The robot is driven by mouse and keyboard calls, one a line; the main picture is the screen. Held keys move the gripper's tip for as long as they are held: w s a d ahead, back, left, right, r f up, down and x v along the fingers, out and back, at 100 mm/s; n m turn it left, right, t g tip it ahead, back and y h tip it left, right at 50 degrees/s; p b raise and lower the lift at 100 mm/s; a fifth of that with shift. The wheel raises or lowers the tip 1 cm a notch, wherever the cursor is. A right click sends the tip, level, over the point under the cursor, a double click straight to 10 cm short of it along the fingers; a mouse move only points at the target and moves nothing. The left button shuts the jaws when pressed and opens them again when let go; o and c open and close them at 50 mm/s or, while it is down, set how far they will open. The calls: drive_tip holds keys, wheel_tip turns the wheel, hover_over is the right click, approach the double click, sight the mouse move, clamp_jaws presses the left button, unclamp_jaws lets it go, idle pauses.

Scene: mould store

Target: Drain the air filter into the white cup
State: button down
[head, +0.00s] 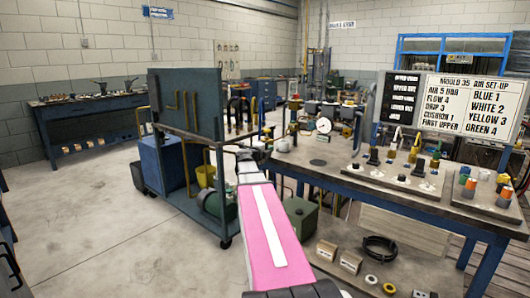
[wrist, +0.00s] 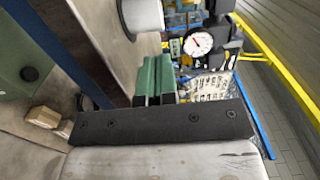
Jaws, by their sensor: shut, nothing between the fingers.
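The white cup (head: 284,144) stands on the near-left part of the bench top in the head view. In the wrist view a white cup-like round thing (wrist: 142,15) shows at the top edge, partly cut off. A small upright fitting with orange-brown parts (head: 294,129) stands behind the cup, beside a round white gauge (head: 323,125); it may be the air filter, but it is too small to tell. The gauge (wrist: 199,41) also shows in the wrist view. My gripper (head: 243,152) is left of the cup, apart from it. Its green fingers (wrist: 157,60) are together and empty.
The bench (head: 345,182) carries knobs and fittings on plates at right, below a board (head: 450,103). A blue-grey trolley (head: 185,98) stands close on the left of my arm. Boxes and a coiled black hose (head: 380,248) lie below the bench. Floor at left is clear.

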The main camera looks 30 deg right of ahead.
sight(284, 146)
drive_tip(key=x, duration=0.8)
drive_tip(key=shift+d, duration=0.15)
drive_tip(key=shift+w, duration=0.1)
drive_tip(key=shift+x, duration=1)
